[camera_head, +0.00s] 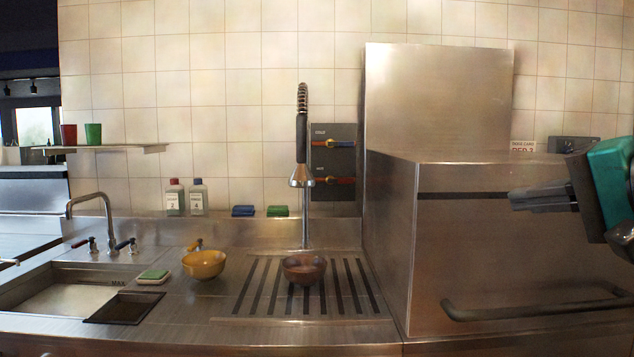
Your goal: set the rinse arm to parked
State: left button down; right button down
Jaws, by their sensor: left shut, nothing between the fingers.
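The rinse arm (302,140) stands upright at the middle of the counter, in front of the tiled wall. It has a dark spring at the top, a black grip and a flared metal spray head (302,178) pointing down. A thin metal post shows below the head. The head hangs above a brown bowl (304,269) on the slotted drainboard.
The steel machine (480,240) with a bar handle (535,306) fills the right side. A yellow bowl (204,264), a green sponge (153,275) and a sink (60,295) with a tap (95,205) are left. Valve levers (335,143) are on the wall behind the rinse arm.

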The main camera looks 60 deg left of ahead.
aim_at(301, 176)
jog(key=j, duration=1.1)
jog(key=i+j, duration=0.1)
jog(key=j, duration=1.05)
